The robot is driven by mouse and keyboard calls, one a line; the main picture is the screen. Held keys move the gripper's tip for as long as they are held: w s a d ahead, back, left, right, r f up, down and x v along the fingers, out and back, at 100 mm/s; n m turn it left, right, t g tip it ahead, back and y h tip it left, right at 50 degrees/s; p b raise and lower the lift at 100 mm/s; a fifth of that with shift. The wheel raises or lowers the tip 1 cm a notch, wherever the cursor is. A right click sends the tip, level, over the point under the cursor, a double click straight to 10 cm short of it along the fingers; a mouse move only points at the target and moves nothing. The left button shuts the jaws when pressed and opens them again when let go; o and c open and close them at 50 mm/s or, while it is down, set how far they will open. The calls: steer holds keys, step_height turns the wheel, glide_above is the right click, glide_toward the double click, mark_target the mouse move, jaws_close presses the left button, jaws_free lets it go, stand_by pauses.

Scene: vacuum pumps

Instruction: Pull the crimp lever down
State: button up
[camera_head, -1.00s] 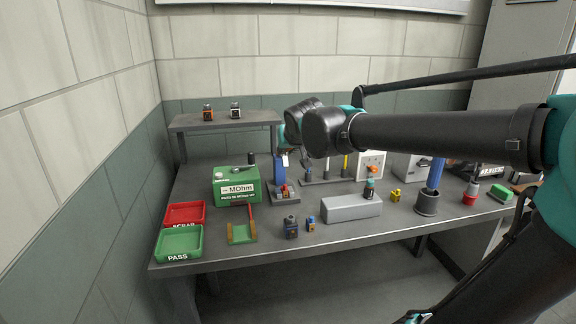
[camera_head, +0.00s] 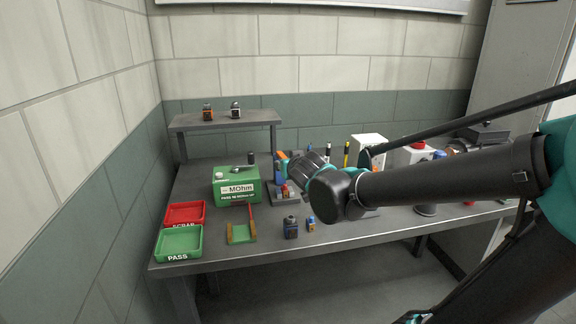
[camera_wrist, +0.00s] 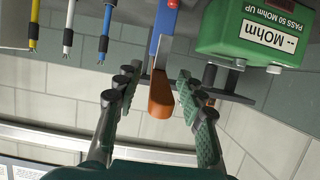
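The crimp press has a blue upright (camera_head: 279,176), and its orange-ended lever (camera_head: 282,158) shows at the top, just left of my wrist. In the wrist view the orange lever grip (camera_wrist: 161,97) lies between the two fingers of my gripper (camera_wrist: 157,76), with a gap visible on both sides. The blue part of the press (camera_wrist: 163,22) is beyond it. My gripper is open and does not appear closed on the lever. In the head view my wrist and arm hide most of the fingers.
A green MOhm meter (camera_head: 237,186) stands left of the press; it shows close by in the wrist view (camera_wrist: 250,28). Red (camera_head: 185,213) and green (camera_head: 180,243) trays lie at the left. Several upright coloured probes stand behind my wrist. A raised shelf (camera_head: 222,121) is at the back left.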

steer(key=shift+s, duration=0.1)
steer(key=shift+v, duration=0.95)
steer(key=shift+v, duration=3)
